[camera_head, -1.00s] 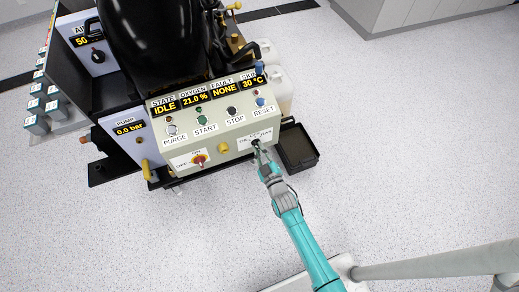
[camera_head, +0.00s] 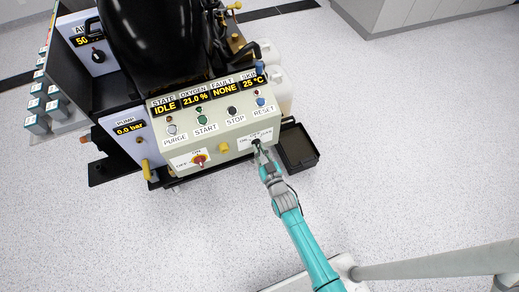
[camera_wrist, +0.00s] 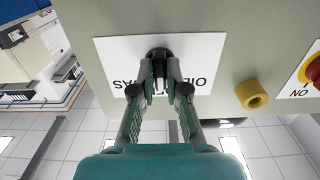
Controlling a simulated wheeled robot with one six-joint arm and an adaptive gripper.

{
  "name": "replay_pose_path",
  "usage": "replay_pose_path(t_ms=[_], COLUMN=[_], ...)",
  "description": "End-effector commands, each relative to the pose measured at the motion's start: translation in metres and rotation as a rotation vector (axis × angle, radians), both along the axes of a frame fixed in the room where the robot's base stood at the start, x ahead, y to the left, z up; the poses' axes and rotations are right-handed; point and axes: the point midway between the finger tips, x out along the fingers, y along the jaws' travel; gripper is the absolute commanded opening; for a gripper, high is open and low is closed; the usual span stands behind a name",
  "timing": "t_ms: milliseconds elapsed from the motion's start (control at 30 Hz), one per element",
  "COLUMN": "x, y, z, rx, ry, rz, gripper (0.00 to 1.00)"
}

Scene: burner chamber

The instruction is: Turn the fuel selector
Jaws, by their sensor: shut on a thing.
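The fuel selector is a small black knob (camera_wrist: 159,53) on a white label plate (camera_wrist: 207,48) at the right end of the control panel's front. The plate reads OIL and GAS, upside down in the wrist view. My gripper (camera_wrist: 160,75) is shut on the knob, with a fingertip on each side of it. In the head view my gripper (camera_head: 260,149) reaches the plate (camera_head: 246,142) from below right and hides most of the knob. The knob's pointing direction cannot be made out.
PURGE, START, STOP and RESET buttons (camera_head: 232,111) and displays are above. A black tray (camera_head: 298,148) stands at the right. The floor in front is clear.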

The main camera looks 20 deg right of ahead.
Motion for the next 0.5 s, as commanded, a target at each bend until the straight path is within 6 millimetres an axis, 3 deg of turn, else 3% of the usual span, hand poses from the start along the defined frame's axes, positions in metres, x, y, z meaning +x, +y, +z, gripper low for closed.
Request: replay_pose_path(t_ms=[267,300,367,400,500], x=[-0.0003,-0.0003,-0.0003,-0.0003,-0.0002], y=[0.0001,0.0001,0.0001,0.0001,0.0001], z=[-0.0004,-0.0004,-0.0004,-0.0003,-0.0002], rx=[0.0,0.0,-0.001,-0.001,-0.001], ry=[0.001,0.001,0.001,0.001,0.0], rz=[0.0,0.0,0.0,0.0,0.0], gripper=[0.0,0.18,0.33,0.39,0.39])
